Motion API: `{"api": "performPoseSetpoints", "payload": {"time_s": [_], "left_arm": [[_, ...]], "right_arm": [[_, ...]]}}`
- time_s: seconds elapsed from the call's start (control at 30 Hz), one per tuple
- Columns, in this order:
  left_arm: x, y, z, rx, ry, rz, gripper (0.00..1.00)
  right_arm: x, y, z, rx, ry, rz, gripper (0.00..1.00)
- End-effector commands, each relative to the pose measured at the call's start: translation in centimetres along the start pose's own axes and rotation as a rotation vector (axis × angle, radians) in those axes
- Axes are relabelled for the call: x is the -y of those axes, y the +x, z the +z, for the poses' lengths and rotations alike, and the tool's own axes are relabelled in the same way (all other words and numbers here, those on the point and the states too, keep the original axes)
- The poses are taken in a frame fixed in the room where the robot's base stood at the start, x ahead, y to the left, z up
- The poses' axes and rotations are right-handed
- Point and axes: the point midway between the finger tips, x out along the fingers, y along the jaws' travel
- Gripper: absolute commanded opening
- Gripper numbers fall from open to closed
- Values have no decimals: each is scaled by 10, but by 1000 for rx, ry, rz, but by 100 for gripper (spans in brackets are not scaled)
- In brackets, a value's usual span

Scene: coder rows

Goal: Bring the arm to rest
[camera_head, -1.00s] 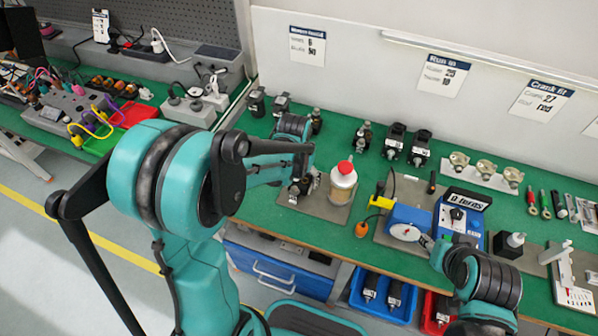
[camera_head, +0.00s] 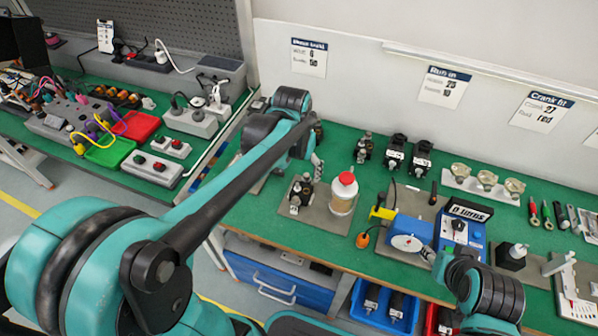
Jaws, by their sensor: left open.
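My left arm (camera_head: 225,185) reaches from the lower left up over the green bench, its black-ringed wrist (camera_head: 290,100) near the back wall panel. My left gripper (camera_head: 316,163) shows only in small part beyond the wrist, above the bench, left of the white bottle with a red cap (camera_head: 342,192). It is open and I see nothing held in it. My right arm (camera_head: 487,290) is bent at the lower right, in front of the bench edge.
A small dark device on a grey plate (camera_head: 301,194) stands left of the bottle. A blue tester with a gauge (camera_head: 460,229) stands right of it. Black motors (camera_head: 420,157) and brass parts (camera_head: 487,179) line the back. Red (camera_head: 138,125) and green (camera_head: 110,151) trays lie on the left bench.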

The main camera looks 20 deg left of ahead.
Motion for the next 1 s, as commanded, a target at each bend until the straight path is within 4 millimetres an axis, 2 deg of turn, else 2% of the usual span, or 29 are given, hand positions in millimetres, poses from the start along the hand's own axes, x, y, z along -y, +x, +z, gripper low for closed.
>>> {"api": "performPoseSetpoints", "payload": {"time_s": [0.33, 0.47, 0.73, 1.0], "left_arm": [[0, 0, 1, -2, 0, 0, 76], [-2, -7, 9, -30, 1, -1, 76], [-10, -30, 55, -197, 2, -4, 76], [-16, -35, 100, -375, 3, -2, 76]], "right_arm": [[0, 0, 0, 0, 0, 0, 40], [0, 0, 0, 0, 0, 0, 40], [0, 0, 0, 0, 0, 0, 40], [0, 0, 0, 0, 0, 0, 40]]}}
